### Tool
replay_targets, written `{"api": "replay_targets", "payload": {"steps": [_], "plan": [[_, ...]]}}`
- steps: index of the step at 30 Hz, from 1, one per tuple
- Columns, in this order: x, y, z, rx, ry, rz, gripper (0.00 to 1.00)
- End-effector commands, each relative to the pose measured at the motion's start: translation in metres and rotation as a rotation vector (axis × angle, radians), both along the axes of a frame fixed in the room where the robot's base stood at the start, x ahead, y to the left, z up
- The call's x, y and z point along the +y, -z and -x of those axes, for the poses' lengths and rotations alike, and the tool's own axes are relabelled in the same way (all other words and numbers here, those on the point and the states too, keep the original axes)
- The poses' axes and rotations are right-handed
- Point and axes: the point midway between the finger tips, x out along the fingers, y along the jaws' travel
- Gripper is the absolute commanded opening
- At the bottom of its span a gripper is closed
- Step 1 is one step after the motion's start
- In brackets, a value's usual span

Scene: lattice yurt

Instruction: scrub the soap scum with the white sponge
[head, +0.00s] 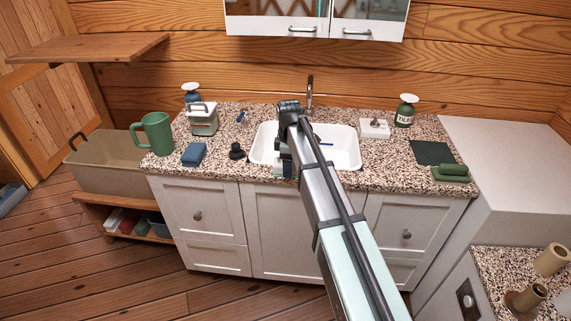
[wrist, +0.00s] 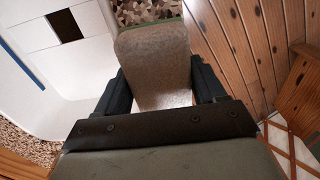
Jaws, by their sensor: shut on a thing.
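My gripper (head: 284,158) is over the front left edge of the white sink basin (head: 345,151). In the wrist view my gripper (wrist: 161,84) is shut on a block-shaped sponge (wrist: 153,58) with rounded corners. The sponge looks grey-brown and speckled in shade, with a pale patch near the jaws and a green edge at its far end. I take it for the white sponge. The basin (wrist: 62,75) lies to its left in the wrist view. I cannot make out any soap scum, and whether the sponge touches a surface is unclear.
The speckled counter holds a green mug (head: 156,134), a blue block (head: 194,154), a black knob-like item (head: 237,151), a white dish (head: 374,128), a green bottle (head: 405,111) and a green brush-like item (head: 451,174). The faucet (head: 310,90) stands behind the basin.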

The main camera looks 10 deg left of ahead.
Motion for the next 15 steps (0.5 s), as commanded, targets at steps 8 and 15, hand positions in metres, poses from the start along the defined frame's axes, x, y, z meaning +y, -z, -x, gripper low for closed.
{"api": "replay_targets", "payload": {"steps": [8,15], "plan": [[-0.013,0.002,0.0,0.0,0.002,0.0,0.45],[-0.02,0.003,0.0,0.0,0.001,0.001,0.45]]}}
